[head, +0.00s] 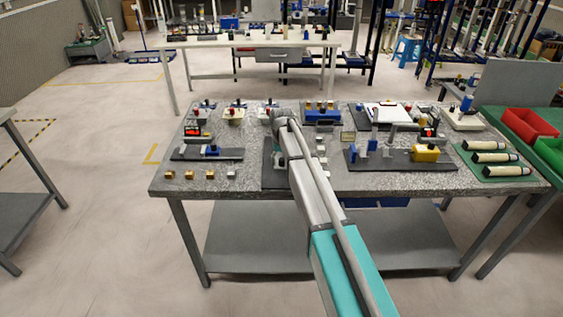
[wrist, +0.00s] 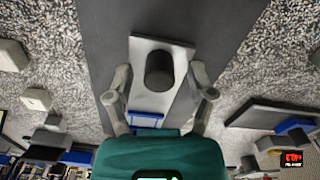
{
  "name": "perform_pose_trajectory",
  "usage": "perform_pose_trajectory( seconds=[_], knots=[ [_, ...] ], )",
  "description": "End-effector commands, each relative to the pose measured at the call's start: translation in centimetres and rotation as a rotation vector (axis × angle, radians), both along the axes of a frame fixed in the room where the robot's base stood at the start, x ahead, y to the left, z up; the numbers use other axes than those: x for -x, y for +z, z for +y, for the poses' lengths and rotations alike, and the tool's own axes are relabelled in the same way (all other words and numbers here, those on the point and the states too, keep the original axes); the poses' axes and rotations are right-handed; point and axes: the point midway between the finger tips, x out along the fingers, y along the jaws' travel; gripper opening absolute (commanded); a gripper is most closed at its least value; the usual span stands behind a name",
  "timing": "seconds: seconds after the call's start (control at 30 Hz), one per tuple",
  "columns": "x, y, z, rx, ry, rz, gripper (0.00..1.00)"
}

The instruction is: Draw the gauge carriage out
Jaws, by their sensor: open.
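What looks like the gauge carriage is a light grey plate (wrist: 142,92) with a dark round knob (wrist: 160,72) standing on it, in the middle of the wrist view. It sits on a long dark base (wrist: 110,25), which also shows beside my arm in the head view (head: 271,177). My gripper (wrist: 160,96) is open, its two fingers apart on either side of the plate, a little below the knob in the picture. Nothing is between the fingers but the plate beneath; contact cannot be told. A blue part (wrist: 146,120) lies behind the plate. In the head view my arm hides the carriage.
The speckled bench (head: 334,178) is crowded. A fixture with a yellow block (head: 425,153) stands right of my arm, another with a blue block (head: 211,149) left. Small metal blocks (head: 201,174) lie at the front left.

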Motion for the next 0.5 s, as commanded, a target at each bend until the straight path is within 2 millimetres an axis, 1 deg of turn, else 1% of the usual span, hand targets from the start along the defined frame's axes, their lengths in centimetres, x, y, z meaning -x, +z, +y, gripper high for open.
perform_pose_trajectory(
  seconds=[0.13,0.17,0.2,0.37,0.5],
  knots=[
    [0.0,0.02,0.0,0.0,0.0,0.0,0.7],
    [0.01,0.02,0.0,0.0,0.0,0.0,0.68],
    [0.01,0.02,0.0,0.0,0.0,0.0,0.61],
    [0.0,0.02,0.0,0.0,0.0,0.0,0.31],
    [0.0,0.02,0.01,0.0,0.0,0.0,0.05]
  ],
)
